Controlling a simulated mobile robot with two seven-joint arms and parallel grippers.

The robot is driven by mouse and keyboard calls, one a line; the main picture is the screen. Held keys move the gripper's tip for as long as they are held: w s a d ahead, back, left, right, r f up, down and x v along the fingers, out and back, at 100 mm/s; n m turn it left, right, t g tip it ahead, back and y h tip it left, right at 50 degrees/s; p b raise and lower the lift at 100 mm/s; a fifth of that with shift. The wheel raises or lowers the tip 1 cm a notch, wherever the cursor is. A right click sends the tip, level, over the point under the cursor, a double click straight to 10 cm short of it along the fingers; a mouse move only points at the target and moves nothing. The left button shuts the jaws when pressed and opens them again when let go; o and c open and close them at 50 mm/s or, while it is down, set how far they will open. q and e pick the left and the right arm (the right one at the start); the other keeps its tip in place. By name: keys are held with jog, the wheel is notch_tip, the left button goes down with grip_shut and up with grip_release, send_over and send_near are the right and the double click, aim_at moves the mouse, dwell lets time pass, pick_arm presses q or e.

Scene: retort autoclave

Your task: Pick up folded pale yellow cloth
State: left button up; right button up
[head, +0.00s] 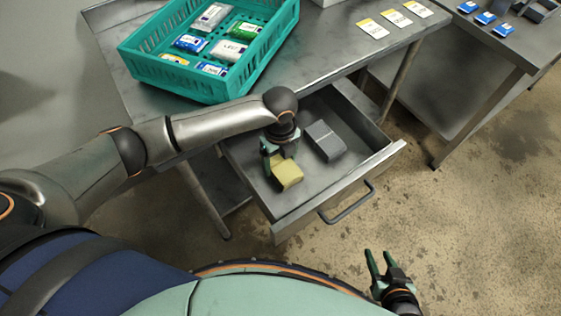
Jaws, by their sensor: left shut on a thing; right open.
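The folded pale yellow cloth (287,175) is in the open metal drawer (330,189), toward its left side. My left gripper (279,163) reaches down into the drawer from above and is shut on the cloth. The cloth looks tilted; I cannot tell whether it still touches the drawer floor. The gripper's fingers partly hide its upper edge. My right gripper (378,264) is open and empty, above the floor in front of the drawer and to its right.
A grey folded item (325,141) lies in the drawer to the right of the cloth. A teal crate (190,86) with several packets stands on the metal table (315,58). Cards (372,28) lie at the table's right. The drawer handle (347,203) sticks out at the front.

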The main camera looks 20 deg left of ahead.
aim_at(280, 162)
pick_arm(q)
jog(key=shift+r, duration=0.55)
notch_tip(280, 162, up, 2)
jog(key=shift+r+p, duration=0.25)
jog(key=shift+p, duration=0.1)
jog(key=s+a+r+p, duration=0.1)
jog(key=s+r+p, duration=0.1)
jog(key=s+r, duration=0.7)
jog(key=s, duration=0.5)
jog(key=shift+a+r, duration=0.2)
jog(key=shift+a, duration=0.15)
